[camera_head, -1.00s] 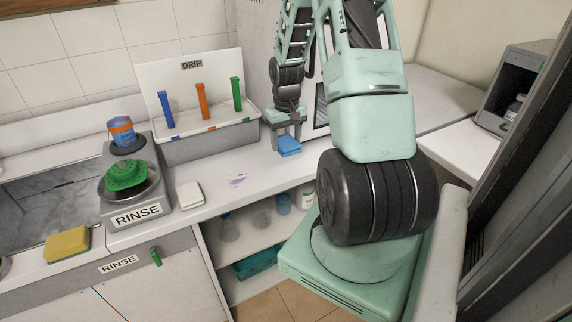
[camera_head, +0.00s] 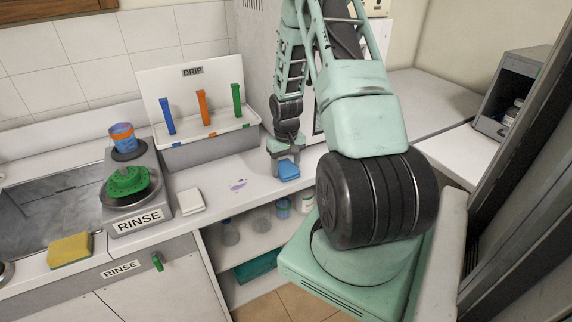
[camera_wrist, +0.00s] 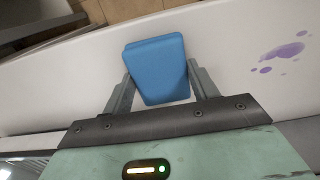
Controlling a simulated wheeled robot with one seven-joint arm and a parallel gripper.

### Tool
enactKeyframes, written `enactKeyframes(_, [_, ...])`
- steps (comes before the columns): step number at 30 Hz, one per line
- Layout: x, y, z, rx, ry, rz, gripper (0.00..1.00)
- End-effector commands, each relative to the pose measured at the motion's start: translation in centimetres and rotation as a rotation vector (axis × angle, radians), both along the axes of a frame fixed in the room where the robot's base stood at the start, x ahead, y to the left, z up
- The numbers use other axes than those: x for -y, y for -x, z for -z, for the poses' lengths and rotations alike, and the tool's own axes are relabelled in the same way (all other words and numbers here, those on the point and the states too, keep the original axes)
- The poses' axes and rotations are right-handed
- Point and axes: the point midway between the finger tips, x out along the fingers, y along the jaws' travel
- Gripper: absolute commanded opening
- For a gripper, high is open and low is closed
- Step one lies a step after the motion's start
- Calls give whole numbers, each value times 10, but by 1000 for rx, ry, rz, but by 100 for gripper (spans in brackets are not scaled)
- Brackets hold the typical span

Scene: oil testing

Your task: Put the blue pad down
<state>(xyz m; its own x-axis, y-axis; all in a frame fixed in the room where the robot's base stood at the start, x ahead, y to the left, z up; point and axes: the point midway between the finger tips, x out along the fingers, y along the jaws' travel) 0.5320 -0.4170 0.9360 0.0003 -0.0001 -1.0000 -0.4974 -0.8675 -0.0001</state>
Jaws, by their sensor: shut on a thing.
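The blue pad (camera_head: 288,170) is between the fingers of my gripper (camera_head: 286,162), at the front part of the white counter (camera_head: 225,200). In the wrist view the blue pad (camera_wrist: 156,68) sits between the two fingertips of my gripper (camera_wrist: 160,85), which is shut on it. The pad is low over the counter; I cannot tell whether it touches the surface. Purple stains (camera_head: 238,185) lie on the counter to the left of the pad, and they also show in the wrist view (camera_wrist: 280,55).
A white pad (camera_head: 190,201) lies on the counter at left, near the rinse station (camera_head: 140,222). The drip rack (camera_head: 210,148) with colored strips stands behind. A yellow sponge (camera_head: 70,250) lies by the sink. An open shelf with glassware is below the counter edge.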

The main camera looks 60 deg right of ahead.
Motion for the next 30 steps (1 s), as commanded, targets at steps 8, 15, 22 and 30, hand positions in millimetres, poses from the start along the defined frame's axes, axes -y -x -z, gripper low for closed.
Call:
enactKeyframes(8, [0,0,0,0,0,0,81])
enactKeyframes(15, [0,-1,-8,1,2,0,81])
enactKeyframes(22, [2,-1,-44,5,5,2,81])
enactKeyframes(30, [1,-1,-95,4,3,1,81])
